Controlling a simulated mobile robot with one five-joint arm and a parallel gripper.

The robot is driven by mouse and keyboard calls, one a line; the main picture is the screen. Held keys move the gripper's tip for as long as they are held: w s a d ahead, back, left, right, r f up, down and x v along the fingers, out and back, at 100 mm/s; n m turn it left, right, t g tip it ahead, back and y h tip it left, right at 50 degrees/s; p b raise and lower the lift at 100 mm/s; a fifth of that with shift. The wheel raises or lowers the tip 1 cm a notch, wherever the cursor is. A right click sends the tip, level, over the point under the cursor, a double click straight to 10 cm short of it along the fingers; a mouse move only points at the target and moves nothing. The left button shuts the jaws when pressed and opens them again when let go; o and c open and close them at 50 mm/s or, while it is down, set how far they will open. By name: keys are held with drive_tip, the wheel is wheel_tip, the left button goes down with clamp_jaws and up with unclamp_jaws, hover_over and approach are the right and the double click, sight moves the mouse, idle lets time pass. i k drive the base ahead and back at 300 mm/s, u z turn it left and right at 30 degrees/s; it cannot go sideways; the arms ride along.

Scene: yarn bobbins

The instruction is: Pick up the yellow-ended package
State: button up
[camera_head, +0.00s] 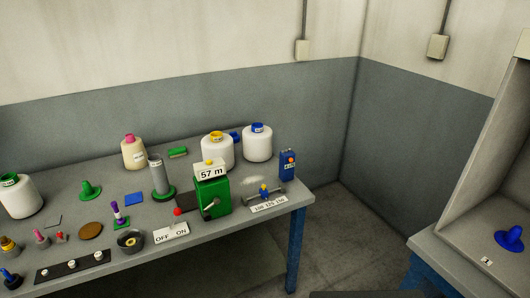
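The yellow-ended package (226,149) is a white yarn cone with a yellow top, standing upright near the back of the table. The green counter with the "57 m" display stands in front of it and hides part of its lower side. A small blue item shows just beside its upper right side. My gripper is not in view.
A blue-ended package (258,147) stands close to its right. A pink-ended package (134,156) and a grey cylinder (159,179) stand to the left. The green counter (212,197) and a blue device (287,165) stand nearby. A green-ended package (20,200) is far left. Floor (350,240) is clear right of the table.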

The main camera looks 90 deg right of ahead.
sight(217, 144)
drive_tip(key=z, duration=1.9)
